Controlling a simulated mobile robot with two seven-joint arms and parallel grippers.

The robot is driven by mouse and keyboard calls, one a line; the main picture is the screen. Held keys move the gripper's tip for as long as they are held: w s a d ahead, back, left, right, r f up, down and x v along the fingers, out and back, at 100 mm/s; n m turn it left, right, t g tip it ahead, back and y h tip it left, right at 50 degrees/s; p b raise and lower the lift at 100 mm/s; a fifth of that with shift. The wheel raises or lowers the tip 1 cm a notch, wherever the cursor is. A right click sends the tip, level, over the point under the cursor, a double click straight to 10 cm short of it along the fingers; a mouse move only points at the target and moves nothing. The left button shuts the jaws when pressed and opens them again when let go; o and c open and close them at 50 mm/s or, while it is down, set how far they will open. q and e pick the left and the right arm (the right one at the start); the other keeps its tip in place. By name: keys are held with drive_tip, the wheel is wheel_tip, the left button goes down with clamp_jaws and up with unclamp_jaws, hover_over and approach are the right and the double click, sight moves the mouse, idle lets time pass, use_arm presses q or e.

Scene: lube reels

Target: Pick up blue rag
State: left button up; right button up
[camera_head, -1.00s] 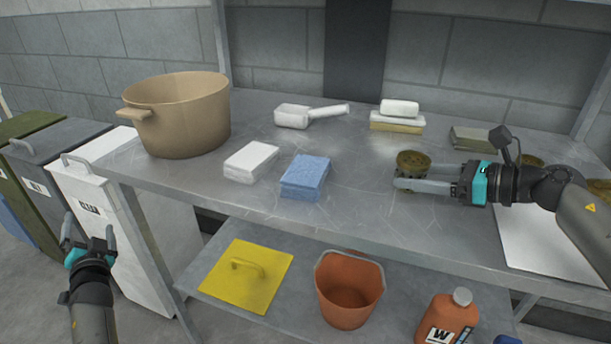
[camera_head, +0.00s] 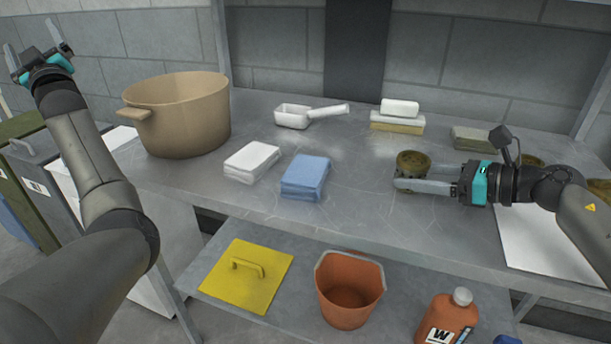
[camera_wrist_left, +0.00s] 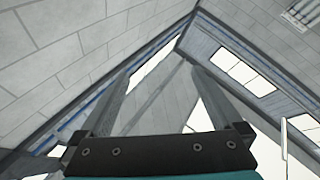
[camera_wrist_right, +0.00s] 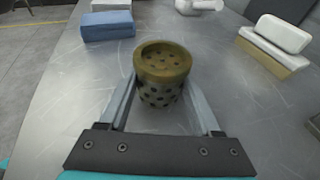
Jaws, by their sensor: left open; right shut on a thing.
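The blue rag (camera_head: 306,176) is a folded block lying on the metal table, near its front edge and right of a white folded rag (camera_head: 251,161). It also shows at the upper left in the right wrist view (camera_wrist_right: 107,26). My left gripper (camera_head: 33,40) is raised at the upper left of the head view, open and empty, pointing up and far from the rag. In the left wrist view its fingers (camera_wrist_left: 158,95) frame only walls and windows. My right gripper (camera_head: 405,178) is shut on a brown perforated cup (camera_wrist_right: 162,75), which is upright at the tabletop, right of the blue rag.
A large tan pot (camera_head: 185,125) stands at the table's left end, between my left gripper and the rags. A white scoop (camera_head: 293,117) and a stacked sponge and white block (camera_head: 397,122) lie behind. An orange bucket (camera_head: 347,300) and yellow lid (camera_head: 240,285) are on the lower shelf.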

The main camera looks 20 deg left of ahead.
use_arm(q)
drive_tip(key=w+d+r+m+t+h, duration=0.2)
drive_tip(key=w+d+r+t+h, duration=0.45)
drive_tip(key=w+d+r, duration=0.5)
drive_tip(key=w+d+r+m+t+h, duration=0.15)
drive_tip(key=w+d+m+h, duration=0.35)
drive_tip(key=d, duration=0.6)
drive_tip(key=d+r+m+t+h, duration=0.1)
drive_tip(key=d+r+m+h, duration=0.1)
drive_tip(key=d+h, duration=0.75)
drive_tip(key=m+g, duration=0.8)
drive_tip(key=g, duration=0.6)
hover_over(305, 169)
drive_tip(key=s, duration=0.2)
drive_tip(key=f, duration=3)
drive_tip(key=shift+s+d+f, duration=0.1)
drive_tip(key=shift+d+f, duration=0.2)
drive_tip(key=shift+s+a+x, duration=0.1)
drive_tip(key=shift+a+x, duration=0.05)
drive_tip(key=shift+x, duration=1.4)
drive_tip(key=shift+s+a+x, duration=0.1)
drive_tip(key=shift+x, duration=1.45)
drive_tip(key=shift+f, duration=0.3)
drive_tip(key=c, duration=1.2)
